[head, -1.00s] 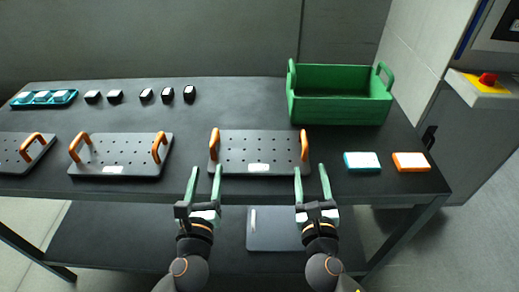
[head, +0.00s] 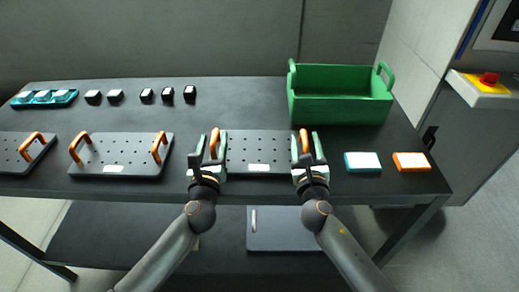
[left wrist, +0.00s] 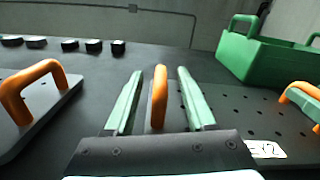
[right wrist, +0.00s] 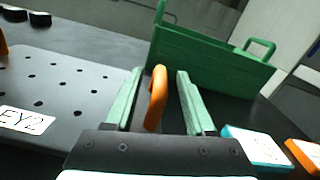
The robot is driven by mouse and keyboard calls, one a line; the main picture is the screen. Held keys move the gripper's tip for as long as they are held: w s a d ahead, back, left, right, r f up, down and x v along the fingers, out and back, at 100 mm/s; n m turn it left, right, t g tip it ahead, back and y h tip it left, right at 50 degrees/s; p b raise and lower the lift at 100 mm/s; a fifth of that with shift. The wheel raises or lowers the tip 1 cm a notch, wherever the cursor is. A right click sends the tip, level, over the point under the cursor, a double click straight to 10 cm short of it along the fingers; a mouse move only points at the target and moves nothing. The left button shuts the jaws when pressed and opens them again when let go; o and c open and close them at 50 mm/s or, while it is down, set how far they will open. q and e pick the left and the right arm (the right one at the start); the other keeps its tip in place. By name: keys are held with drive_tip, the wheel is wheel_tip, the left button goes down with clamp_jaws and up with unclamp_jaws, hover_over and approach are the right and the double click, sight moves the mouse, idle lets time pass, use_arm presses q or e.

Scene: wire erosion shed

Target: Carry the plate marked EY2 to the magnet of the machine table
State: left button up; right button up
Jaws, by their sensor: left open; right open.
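The plate marked EY2 (head: 258,148) is a dark plate with holes and two orange handles, lying on the bench. The magnet of the machine table is not in these views.
A similar plate (head: 120,155) lies to the left, another beyond it. A green crate (head: 340,108) stands behind right. A teal block (head: 362,162) and an orange block (head: 411,162) lie right of the plate. Several small black blocks (head: 147,95) and a teal tray (head: 44,98) are at the back.

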use_arm(q)
clamp_jaws()
use_arm(e)
clamp_jaws()
use_arm(q)
drive_tip(key=shift+a, duration=0.1)
use_arm(e)
drive_tip(key=shift+d, duration=0.1)
idle(0.8)
use_arm(q)
drive_tip(key=shift+r, duration=0.3)
use_arm(e)
drive_tip(key=shift+r, duration=0.3)
